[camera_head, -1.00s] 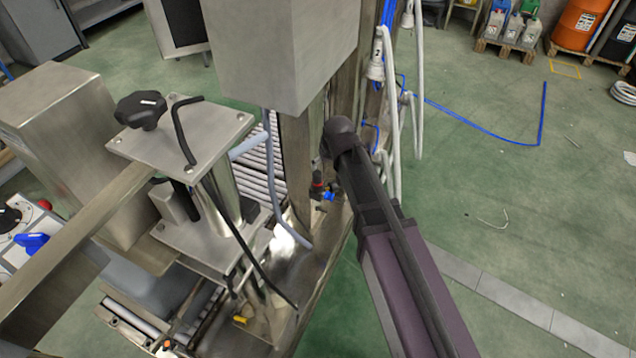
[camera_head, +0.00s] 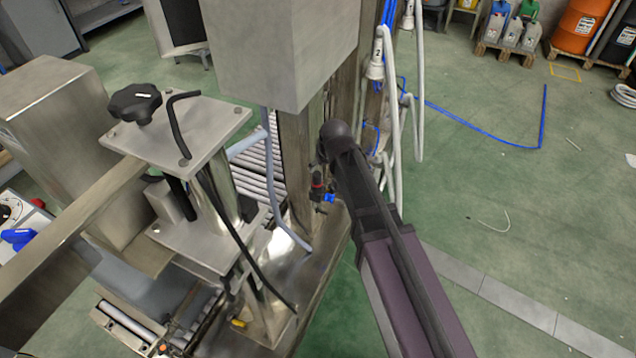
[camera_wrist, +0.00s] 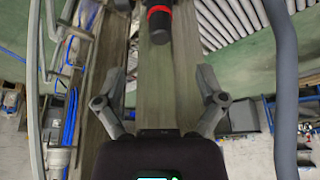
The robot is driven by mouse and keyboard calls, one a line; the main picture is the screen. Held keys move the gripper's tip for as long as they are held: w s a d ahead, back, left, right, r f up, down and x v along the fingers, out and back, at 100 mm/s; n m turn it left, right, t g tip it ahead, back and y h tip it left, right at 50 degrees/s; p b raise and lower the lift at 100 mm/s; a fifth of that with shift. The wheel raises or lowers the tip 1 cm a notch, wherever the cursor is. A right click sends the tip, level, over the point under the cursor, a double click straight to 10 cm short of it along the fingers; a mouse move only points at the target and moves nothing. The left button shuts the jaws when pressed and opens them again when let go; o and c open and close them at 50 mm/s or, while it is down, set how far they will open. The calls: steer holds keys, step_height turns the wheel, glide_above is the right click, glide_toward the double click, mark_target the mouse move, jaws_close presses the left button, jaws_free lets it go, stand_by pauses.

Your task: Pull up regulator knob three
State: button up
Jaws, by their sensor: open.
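A black regulator knob with a red ring (camera_wrist: 158,18) is at the top middle of the wrist view, in front of a steel post. A small black and red regulator with a blue fitting (camera_head: 318,183) shows in the head view, low beside the post and just below my arm's dark end. No number is readable on it. My gripper (camera_wrist: 160,72) is open and empty. Its two fingers are spread either side of the post in the picture, and the knob lies beyond the tips, roughly midway between them. In the head view my fingers are hidden.
The steel post (camera_head: 296,160) and a large metal box (camera_head: 270,60) stand close to my arm. White hoses (camera_head: 392,110) hang to the right. A black star knob (camera_head: 135,103) tops the machine at left. Open green floor (camera_head: 500,190) lies at right.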

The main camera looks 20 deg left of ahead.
mark_target(319, 177)
steer(key=shift+b+x, duration=5.05)
steer(key=shift+x, duration=0.75)
steer(key=shift+c, duration=0.2)
